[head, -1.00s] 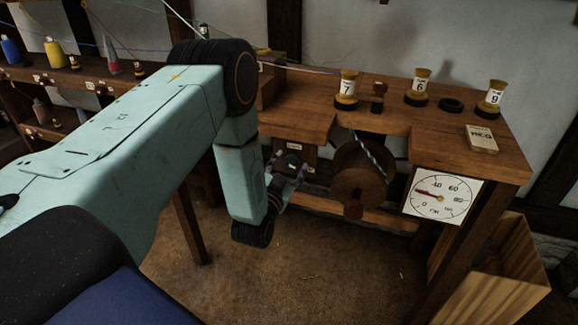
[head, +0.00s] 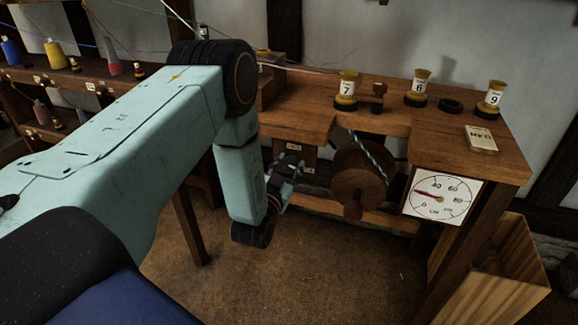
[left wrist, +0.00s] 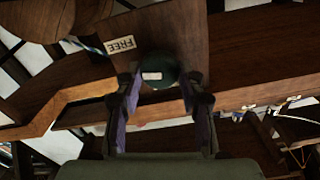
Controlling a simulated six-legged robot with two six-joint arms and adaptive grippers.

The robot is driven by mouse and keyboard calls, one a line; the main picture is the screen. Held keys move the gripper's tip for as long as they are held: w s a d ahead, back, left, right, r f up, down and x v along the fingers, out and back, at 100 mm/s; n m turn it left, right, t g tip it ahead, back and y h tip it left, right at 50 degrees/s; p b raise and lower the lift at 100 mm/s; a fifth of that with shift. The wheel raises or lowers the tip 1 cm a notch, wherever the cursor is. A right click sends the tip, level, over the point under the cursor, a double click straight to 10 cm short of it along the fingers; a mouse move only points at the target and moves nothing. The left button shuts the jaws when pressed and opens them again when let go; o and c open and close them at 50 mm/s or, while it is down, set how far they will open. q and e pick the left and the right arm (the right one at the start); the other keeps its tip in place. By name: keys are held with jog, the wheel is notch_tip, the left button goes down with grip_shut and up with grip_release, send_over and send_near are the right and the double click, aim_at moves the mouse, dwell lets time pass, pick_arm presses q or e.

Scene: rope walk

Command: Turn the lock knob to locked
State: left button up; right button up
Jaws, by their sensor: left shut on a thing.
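The lock knob (left wrist: 160,68) is a dark round knob with a small white mark, on a wooden panel (left wrist: 190,40) under the bench. My left gripper (left wrist: 158,86) is shut on it, one finger at each side. In the head view, the left gripper (head: 288,168) is at the panel, left of the wooden reel, and mostly covers the knob. A FREE label (left wrist: 121,44) shows upside down beside the knob in the left wrist view. Labels on the panel in the head view are too small to read. My right gripper is not in view.
The wooden bench (head: 470,145) carries several spools and a small block. A wooden reel (head: 357,183) with rope and a round dial (head: 443,196) are right of the gripper. A wooden bin (head: 505,270) stands at lower right. The floor in front is clear.

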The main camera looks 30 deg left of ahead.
pick_arm(q)
jog(key=n, duration=0.5)
jog(key=shift+a+f, duration=0.1)
jog(key=n+b, duration=0.1)
jog(key=n, duration=0.4)
jog(key=shift+n+b, duration=0.3)
jog(key=shift+n, duration=0.1)
jog(key=n+b, duration=0.1)
jog(key=n, duration=0.3)
jog(key=shift+a+f+b, duration=0.1)
jog(key=shift+f+b, duration=0.05)
jog(key=shift+b, duration=0.15)
jog(key=n+b, duration=0.2)
jog(key=n, duration=0.3)
jog(key=shift+n, duration=0.3)
jog(key=o, duration=1.1)
jog(key=v, duration=1.2)
jog(key=shift+s+a, duration=0.1)
